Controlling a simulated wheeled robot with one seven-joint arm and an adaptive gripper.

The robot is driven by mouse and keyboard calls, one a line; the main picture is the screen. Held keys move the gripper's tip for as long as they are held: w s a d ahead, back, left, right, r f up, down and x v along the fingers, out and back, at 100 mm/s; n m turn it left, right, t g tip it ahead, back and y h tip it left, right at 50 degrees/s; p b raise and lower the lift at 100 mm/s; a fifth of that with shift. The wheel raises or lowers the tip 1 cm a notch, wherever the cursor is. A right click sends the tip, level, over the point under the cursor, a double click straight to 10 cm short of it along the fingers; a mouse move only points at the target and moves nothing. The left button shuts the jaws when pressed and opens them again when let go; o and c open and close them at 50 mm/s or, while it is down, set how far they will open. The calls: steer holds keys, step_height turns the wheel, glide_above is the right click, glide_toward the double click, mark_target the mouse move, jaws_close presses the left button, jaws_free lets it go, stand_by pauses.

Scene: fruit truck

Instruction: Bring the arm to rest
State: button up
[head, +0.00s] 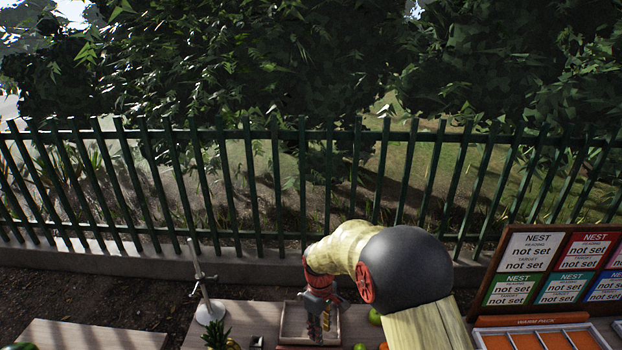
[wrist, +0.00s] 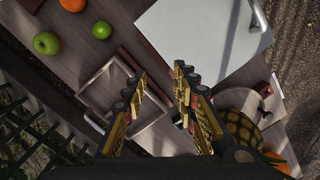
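My arm reaches forward over the table in the head view, bent at a large dark joint, with my gripper (head: 321,318) pointing down at the far end. In the wrist view my gripper (wrist: 160,76) has its two fingers apart with nothing between them. Below it lie the wooden table (wrist: 75,70) and a shallow square tray (wrist: 88,88), which looks empty. The tray (head: 284,325) also shows in the head view, partly hidden behind my gripper.
Green apples (wrist: 47,43) and a pineapple (wrist: 240,128) lie on the table around the gripper, near a pale flat panel (wrist: 205,35). A metal stand (head: 209,312) is at left, a NEST sign board (head: 487,268) and orange-lined crate (head: 540,321) at right. A green fence (head: 255,195) stands behind.

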steer(key=s+d+r+m+t+b, duration=0.2)
steer(key=s+d+r+m+b, duration=0.1)
steer(key=s, duration=0.6)
steer(key=s+d+r+m+t+b, duration=0.2)
steer(key=s+d+r+b, duration=0.4)
steer(key=s, duration=0.4)
steer(key=s+d+r+m+t+b, duration=0.2)
steer(key=s+d+r+m+b, duration=0.3)
steer(key=s, duration=0.4)
steer(key=shift+s+d+r, duration=0.4)
steer(key=shift+d+r, duration=0.3)
steer(key=shift+d, duration=0.25)
